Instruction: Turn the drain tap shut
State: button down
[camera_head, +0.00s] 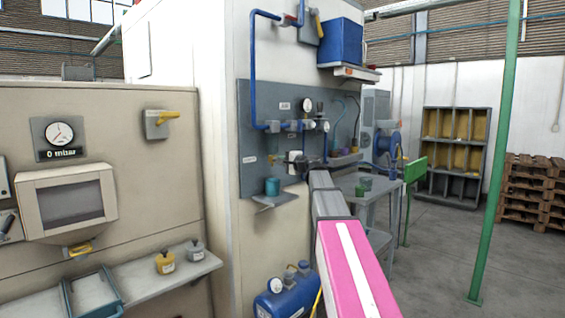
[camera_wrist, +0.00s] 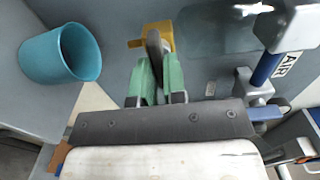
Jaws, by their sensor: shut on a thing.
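In the wrist view my gripper (camera_wrist: 156,72) has its two green fingers closed on a dark grey lever (camera_wrist: 154,42), which appears to be the drain tap's handle. A yellow part (camera_wrist: 133,43) sits behind the lever, close to the grey panel. The fingers cover the lower part of the lever, so its full angle is hard to read.
A blue pipe with an AIR label (camera_wrist: 287,64) and grey fittings is close on the gripper's right. Gauges and valves (camera_head: 307,106) crowd the panel above. A small shelf (camera_head: 275,202) carries the cup. A blue tank (camera_head: 287,297) stands below.

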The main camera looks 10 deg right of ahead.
jog(key=c, duration=1.2)
grip_release()
jog(key=v, duration=1.1)
jog(key=s+a+f+n+g+h, duration=0.1)
jog(key=s+a+f+n+g, duration=0.15)
jog(key=f, duration=0.85)
jog(key=s+a+f+n+g+h, duration=0.1)
jog(key=s+a+f+g+h, duration=0.2)
jog(key=f, duration=0.8)
jog(key=s+a+f+n+g, duration=0.2)
jog(key=s+a+f+g, duration=0.15)
jog(key=f, duration=0.65)
jog(key=s+f+n+g+h, duration=0.1)
jog(key=s+f+g+h, duration=0.1)
jog(key=s+f, duration=0.4)
jog(key=s+d+f+n+g+h, duration=0.1)
jog(key=s+f+n+h, duration=0.1)
jog(key=s+f, duration=0.4)
jog(key=s+f+n+g+h, duration=0.2)
jog(key=s+f, duration=0.5)
jog(key=f, duration=0.1)
jog(key=shift+d+f+n+g+h, duration=0.2)
jog(key=shift+f+n+g+h, duration=0.05)
jog(key=shift+g+h, duration=0.05)
